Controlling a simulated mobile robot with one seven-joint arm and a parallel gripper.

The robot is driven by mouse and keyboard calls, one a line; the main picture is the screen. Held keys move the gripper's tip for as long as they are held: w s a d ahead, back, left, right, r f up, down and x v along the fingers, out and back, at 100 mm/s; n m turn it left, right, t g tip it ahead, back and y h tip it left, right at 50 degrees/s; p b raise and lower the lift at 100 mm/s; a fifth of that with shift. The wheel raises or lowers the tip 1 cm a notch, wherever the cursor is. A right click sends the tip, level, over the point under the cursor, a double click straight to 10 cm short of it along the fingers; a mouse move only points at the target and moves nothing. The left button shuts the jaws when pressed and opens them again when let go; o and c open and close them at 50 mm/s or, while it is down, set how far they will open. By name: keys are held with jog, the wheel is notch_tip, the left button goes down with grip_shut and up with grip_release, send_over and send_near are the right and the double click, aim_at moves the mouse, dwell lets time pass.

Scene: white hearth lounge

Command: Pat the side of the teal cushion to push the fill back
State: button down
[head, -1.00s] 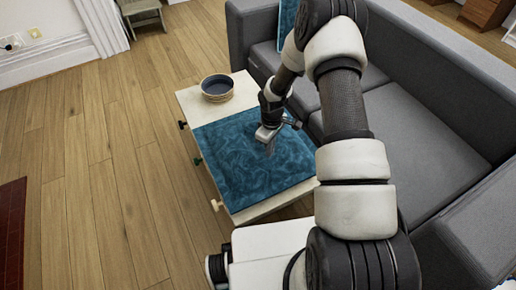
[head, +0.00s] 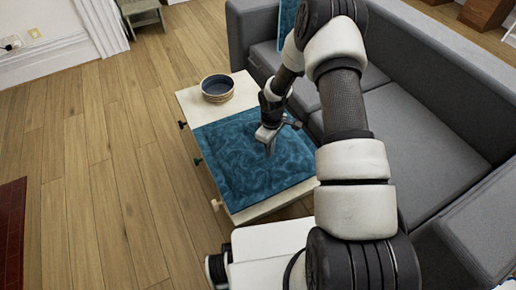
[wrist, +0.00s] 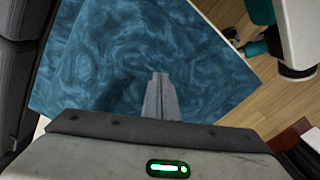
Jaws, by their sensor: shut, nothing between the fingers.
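The teal cushion (head: 250,160) lies flat on a pale low table (head: 242,88), its surface swirled and slightly uneven. It also fills much of the wrist view (wrist: 190,60). My gripper (head: 270,150) is shut and empty, pointing down over the right-hand part of the cushion. In the wrist view its closed fingers (wrist: 160,85) stand against the teal surface. I cannot tell whether the fingertips touch the cushion.
A dark-lined bowl (head: 217,88) stands on the table's far end. A grey sofa (head: 420,130) runs close along the right side. Wooden floor (head: 90,170) at the left is clear.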

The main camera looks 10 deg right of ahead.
jog(key=shift+f, duration=0.25)
dwell(0.3)
jog(key=shift+f+b, duration=0.5)
jog(key=shift+b, duration=0.1)
notch_tip(320, 180, up, 9)
jog(key=p, duration=0.5)
jog(key=shift+p, duration=0.35)
